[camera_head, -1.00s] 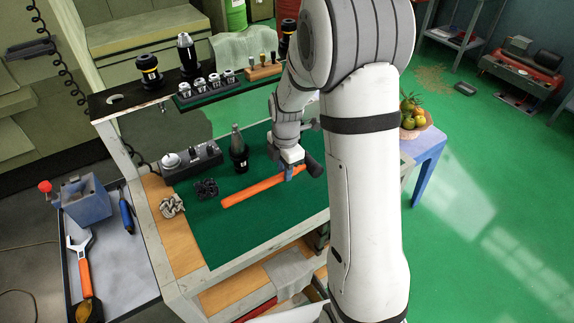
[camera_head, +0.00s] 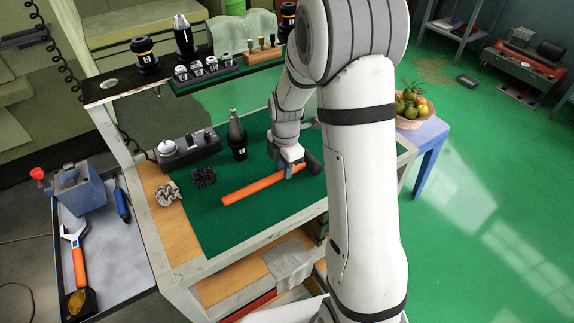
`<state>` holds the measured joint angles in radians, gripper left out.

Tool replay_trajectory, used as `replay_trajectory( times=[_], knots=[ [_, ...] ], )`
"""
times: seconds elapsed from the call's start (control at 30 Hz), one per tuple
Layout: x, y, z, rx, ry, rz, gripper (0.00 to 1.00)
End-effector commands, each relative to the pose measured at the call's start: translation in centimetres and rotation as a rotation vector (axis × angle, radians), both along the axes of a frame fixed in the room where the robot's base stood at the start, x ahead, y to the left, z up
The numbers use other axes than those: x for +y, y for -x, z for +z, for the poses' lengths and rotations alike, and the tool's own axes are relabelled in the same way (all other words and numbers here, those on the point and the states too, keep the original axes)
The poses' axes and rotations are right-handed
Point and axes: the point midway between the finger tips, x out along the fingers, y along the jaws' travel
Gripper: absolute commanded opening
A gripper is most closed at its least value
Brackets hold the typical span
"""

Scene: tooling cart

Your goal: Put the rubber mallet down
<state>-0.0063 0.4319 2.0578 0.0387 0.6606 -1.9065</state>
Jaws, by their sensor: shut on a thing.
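The rubber mallet (camera_head: 252,190) has an orange handle and a dark head at its right end. It is low over the green mat (camera_head: 240,222) on the cart top; I cannot tell whether it touches the mat. My gripper (camera_head: 290,172) points down and is shut on the mallet's handle near the head. My arm stands in front and hides the right part of the cart top.
Behind the mallet stand a dark tool holder with a metal tip (camera_head: 237,138) and a black block with knobs (camera_head: 190,150). A dark swarf clump (camera_head: 203,177) and a crumpled rag (camera_head: 167,193) lie left. The mat's front is clear.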

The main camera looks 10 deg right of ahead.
Motion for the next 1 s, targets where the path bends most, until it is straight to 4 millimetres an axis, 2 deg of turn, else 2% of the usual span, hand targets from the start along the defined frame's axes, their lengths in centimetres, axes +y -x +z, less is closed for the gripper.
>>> replay_trajectory(
  times=[1.0],
  knots=[
    [0.00,-0.06,-0.74,-0.002,0.000,0.000,0.00]
  ],
)
